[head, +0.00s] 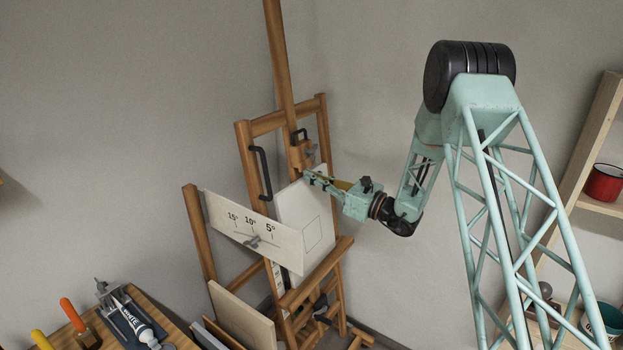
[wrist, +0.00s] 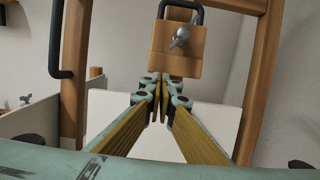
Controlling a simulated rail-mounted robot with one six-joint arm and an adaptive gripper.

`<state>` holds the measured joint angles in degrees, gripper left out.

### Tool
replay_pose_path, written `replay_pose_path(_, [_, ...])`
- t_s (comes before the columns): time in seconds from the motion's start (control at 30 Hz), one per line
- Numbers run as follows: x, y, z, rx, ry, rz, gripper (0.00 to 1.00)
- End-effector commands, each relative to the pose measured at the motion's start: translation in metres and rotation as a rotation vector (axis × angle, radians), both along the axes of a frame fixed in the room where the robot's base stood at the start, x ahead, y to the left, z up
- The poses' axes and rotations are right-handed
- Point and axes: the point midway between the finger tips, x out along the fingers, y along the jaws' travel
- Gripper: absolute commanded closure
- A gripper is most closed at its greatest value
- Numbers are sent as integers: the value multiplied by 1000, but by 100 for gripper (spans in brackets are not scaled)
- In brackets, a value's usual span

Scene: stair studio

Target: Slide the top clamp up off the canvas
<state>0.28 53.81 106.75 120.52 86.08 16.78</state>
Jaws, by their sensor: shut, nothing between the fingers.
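The top clamp (head: 301,155) is a wooden block on the easel's central mast, with a dark handle and a grey wing screw. In the wrist view the clamp (wrist: 179,48) is straight ahead, above my fingertips. My gripper (head: 308,177) is shut and empty, in front of the canvas's top edge and just under the clamp. In the wrist view its fingertips (wrist: 160,90) meet near the block's lower edge; I cannot tell whether they touch it.
An angle board (head: 255,232) marked 15°, 10° and 5° juts out left of the canvas. A dark handle (head: 261,173) is on the easel's left upright. A bench (head: 155,310) with tools is at lower left, and a shelf with a red mug (head: 604,183) at right.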

Motion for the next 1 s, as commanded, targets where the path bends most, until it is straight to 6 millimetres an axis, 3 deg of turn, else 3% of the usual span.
replay_pose_path(0.5, [3,6,47,1,-3,1,100])
replay_pose_path(1.0, [3,8,51,1,-2,2,100])
